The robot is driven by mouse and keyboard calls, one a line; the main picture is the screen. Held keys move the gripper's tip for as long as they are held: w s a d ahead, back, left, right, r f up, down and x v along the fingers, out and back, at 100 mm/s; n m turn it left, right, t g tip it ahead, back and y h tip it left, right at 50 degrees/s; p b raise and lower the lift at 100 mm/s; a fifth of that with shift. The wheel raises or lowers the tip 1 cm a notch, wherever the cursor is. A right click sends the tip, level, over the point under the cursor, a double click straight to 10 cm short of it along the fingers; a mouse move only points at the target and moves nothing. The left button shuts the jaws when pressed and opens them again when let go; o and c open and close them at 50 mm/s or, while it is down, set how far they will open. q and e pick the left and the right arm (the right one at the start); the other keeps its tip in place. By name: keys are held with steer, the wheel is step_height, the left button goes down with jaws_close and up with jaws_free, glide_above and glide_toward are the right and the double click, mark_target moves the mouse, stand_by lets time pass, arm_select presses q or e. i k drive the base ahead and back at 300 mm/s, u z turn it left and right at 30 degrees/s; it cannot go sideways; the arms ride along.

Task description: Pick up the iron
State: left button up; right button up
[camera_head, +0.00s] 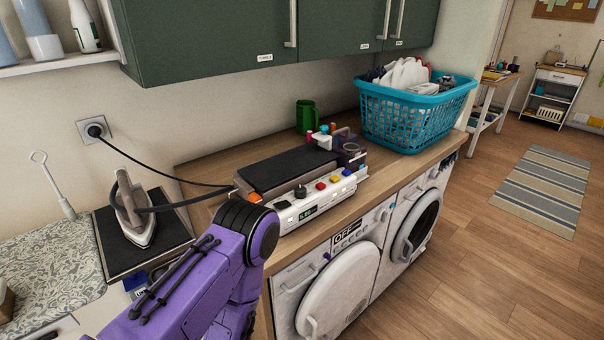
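The iron (128,205) is a small grey-beige iron with a pale metal plate. It stands on a dark square pad (118,262) at the left, with its tip pointing down and toward the front. A black cord runs near it toward the wall socket (95,131). One of my purple arms crosses the bottom of the view, just right of and in front of the iron, and covers part of the pad's front. Its gripper is out of view, and so is my other gripper.
A black-topped device with a white control panel (318,206) sits on the wooden counter, right of the iron. Beyond are a green mug (305,117) and a blue laundry basket (413,118). Green cabinets (205,40) hang above; washing machines stand below.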

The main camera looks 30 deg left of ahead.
mark_target(140, 229)
steer(key=u, duration=3.2)
